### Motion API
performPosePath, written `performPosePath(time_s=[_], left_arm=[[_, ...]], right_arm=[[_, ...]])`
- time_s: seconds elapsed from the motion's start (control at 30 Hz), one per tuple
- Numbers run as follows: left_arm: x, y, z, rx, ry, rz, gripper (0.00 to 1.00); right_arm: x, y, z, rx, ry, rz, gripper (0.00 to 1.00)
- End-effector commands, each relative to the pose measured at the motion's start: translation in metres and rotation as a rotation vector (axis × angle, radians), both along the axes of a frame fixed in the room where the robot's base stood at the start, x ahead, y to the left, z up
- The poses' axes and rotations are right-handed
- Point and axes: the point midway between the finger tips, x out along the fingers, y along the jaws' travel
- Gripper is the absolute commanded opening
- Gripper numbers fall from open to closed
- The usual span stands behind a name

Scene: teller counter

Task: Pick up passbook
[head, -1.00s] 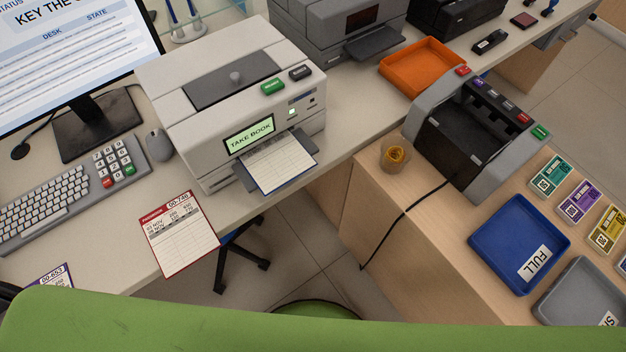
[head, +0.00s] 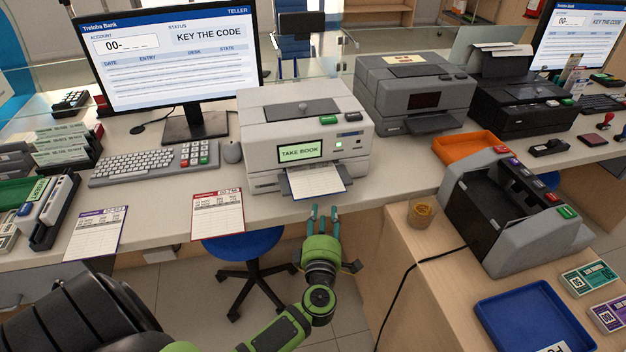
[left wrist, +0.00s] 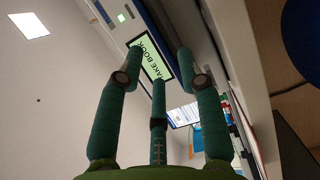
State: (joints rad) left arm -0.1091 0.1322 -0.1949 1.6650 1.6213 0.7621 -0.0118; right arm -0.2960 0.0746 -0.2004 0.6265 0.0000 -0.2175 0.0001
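An open passbook (head: 315,180) with a lined white page sticks out of the slot of the grey passbook printer (head: 290,120), whose screen (head: 300,152) reads TAKE BOOK. A red-edged passbook (head: 217,213) and a blue-edged passbook (head: 96,232) lie at the counter's front edge, to the left. My left gripper (head: 323,213) is just in front of and below the sticking-out passbook, apart from it. In the left wrist view its fingers (left wrist: 158,80) are spread and empty, with the TAKE BOOK screen (left wrist: 152,58) beyond them. My right gripper is not in view.
A keyboard (head: 155,165) and mouse (head: 232,151) are left of the printer. A blue stool (head: 243,244) stands below the counter. A side desk at right holds a cup (head: 420,213), a note counter (head: 510,220) and a blue tray (head: 535,322).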

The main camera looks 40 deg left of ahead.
Motion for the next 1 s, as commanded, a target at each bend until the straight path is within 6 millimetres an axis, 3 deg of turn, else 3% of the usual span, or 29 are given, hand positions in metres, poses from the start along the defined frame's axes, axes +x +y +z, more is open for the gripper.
performPosePath(time_s=[0.17, 0.6, 0.9, 1.0], left_arm=[[0.008, 0.011, 0.011, -0.074, -0.038, 0.038, 0.37], [0.055, 0.042, 0.008, -0.072, -0.034, 0.036, 0.37], [0.058, 0.044, 0.007, -0.074, -0.033, 0.035, 0.37], [0.058, 0.044, 0.007, -0.074, -0.033, 0.035, 0.0]], right_arm=[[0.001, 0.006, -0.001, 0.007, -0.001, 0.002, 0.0], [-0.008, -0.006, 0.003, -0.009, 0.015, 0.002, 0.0], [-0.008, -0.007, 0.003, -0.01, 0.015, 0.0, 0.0], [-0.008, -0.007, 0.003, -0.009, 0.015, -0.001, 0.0]])
